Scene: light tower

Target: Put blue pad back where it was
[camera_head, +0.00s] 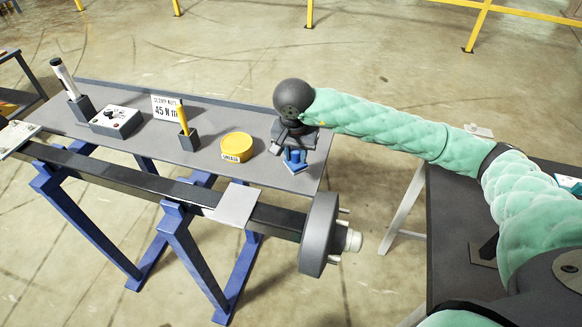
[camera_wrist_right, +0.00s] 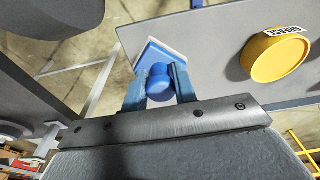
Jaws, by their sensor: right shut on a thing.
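The blue pad (camera_head: 295,164) is at the right end of the grey bench top (camera_head: 205,150), just right of the yellow grease tin. My right gripper (camera_head: 292,149) points down over it. In the right wrist view, the gripper (camera_wrist_right: 160,84) is shut on the round blue knob of the pad (camera_wrist_right: 160,54), whose flat base has a pale edge. I cannot tell whether the base touches the bench top. My left gripper is not in view.
The yellow grease tin (camera_head: 236,147) stands close left of the pad. A yellow marker in a holder (camera_head: 184,130), a torque card (camera_head: 168,107), a switch box (camera_head: 116,121) and a white stick (camera_head: 64,77) stand farther left. A flanged shaft (camera_head: 319,234) runs along the front.

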